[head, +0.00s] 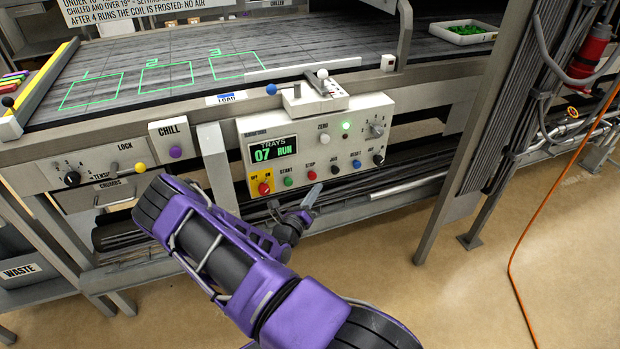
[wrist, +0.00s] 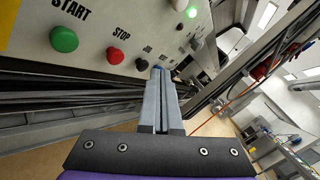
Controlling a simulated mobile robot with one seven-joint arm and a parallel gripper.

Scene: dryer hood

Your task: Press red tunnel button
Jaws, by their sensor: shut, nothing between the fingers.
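The control panel (head: 320,140) carries a small red button (head: 311,175) labelled STOP, between the green START button (head: 288,182) and a black button (head: 335,170). In the wrist view the red STOP button (wrist: 115,56) stands left of my gripper's tips, with the green START button (wrist: 64,40) further left. My gripper (head: 312,196) is in front of the panel's lower edge, below the button row. In the wrist view my gripper (wrist: 158,70) has its fingers together and empty, with the tips overlapping the black button's area. Contact there cannot be told.
A red switch (head: 264,188) sits on a yellow plate at the panel's lower left. The display (head: 273,151) reads TRAYS 07 RUN, and a green lamp (head: 346,126) is lit. A joystick box (head: 315,96) stands above the panel. A grey post (head: 218,175) stands to its left.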

